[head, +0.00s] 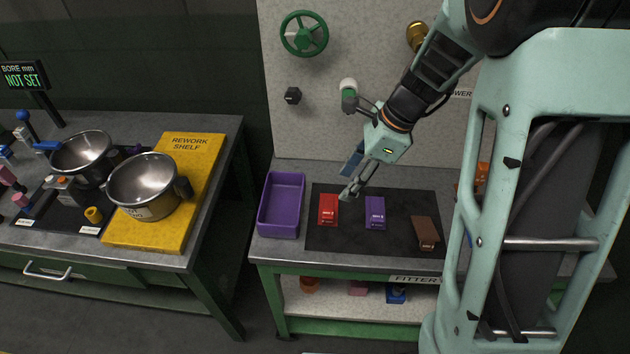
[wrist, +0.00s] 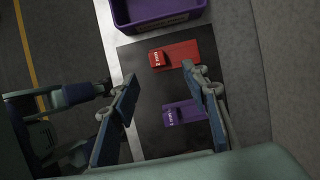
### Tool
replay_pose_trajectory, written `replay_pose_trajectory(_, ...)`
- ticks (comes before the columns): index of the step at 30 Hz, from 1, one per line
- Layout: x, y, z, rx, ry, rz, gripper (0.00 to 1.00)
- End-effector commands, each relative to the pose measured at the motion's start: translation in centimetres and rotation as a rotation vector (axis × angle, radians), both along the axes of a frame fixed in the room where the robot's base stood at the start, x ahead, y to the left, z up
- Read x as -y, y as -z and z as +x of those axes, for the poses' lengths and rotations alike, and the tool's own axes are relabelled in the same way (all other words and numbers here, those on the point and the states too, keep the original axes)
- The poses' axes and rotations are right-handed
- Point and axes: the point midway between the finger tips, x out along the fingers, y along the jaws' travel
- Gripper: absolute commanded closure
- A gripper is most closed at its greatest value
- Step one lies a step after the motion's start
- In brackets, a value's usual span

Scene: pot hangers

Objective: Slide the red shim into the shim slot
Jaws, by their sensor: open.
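The red shim (head: 328,208) lies flat at the left of a dark mat (head: 345,241) on the right-hand bench. It also shows in the wrist view (wrist: 180,54), beyond my fingertips. My gripper (head: 352,178) is open and empty above the mat, a little to the right of the red shim and apart from it. In the wrist view my gripper (wrist: 162,95) has its fingers spread wide. A purple shim (head: 375,212) and a brown shim (head: 425,232) lie on the same mat. I cannot make out the shim slot in either view.
A purple tray (head: 282,232) stands just left of the mat. A pale panel with a green valve wheel (head: 304,34) rises behind the bench. The left bench holds two metal pots and a yellow rework shelf (head: 192,150). A floor gap separates the benches.

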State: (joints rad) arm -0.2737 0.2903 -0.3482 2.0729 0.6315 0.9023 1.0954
Motion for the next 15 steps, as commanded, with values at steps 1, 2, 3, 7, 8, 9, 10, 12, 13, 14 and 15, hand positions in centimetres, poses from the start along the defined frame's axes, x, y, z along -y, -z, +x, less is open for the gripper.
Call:
replay_pose_trajectory(1, -0.2, 0.4, -0.2, -0.012, 0.014, 0.006, 0.58)
replay_pose_trajectory(2, -0.4, 0.7, -0.3, -0.017, 0.019, 0.009, 0.58)
replay_pose_trajectory(3, -0.6, 1.2, -0.4, -0.022, 0.022, 0.01, 0.58)
replay_pose_trajectory(7, -1.3, 3.2, -0.4, -0.024, 0.022, 0.01, 0.58)
replay_pose_trajectory(8, -1.5, 3.7, -0.4, -0.024, 0.022, 0.01, 0.58)
replay_pose_trajectory(9, -1.8, 4.2, -0.4, -0.022, 0.02, 0.011, 0.58)
replay_pose_trajectory(10, -1.9, 4.6, -0.4, -0.022, 0.02, 0.01, 0.58)
replay_pose_trajectory(12, -2.2, 5.3, -0.3, -0.02, 0.021, 0.011, 0.58)
replay_pose_trajectory(13, -2.3, 5.5, -0.3, -0.02, 0.02, 0.01, 0.58)
replay_pose_trajectory(14, -2.3, 5.7, -0.3, -0.019, 0.02, 0.01, 0.58)
replay_pose_trajectory(15, -2.4, 5.9, -0.3, -0.019, 0.02, 0.01, 0.58)
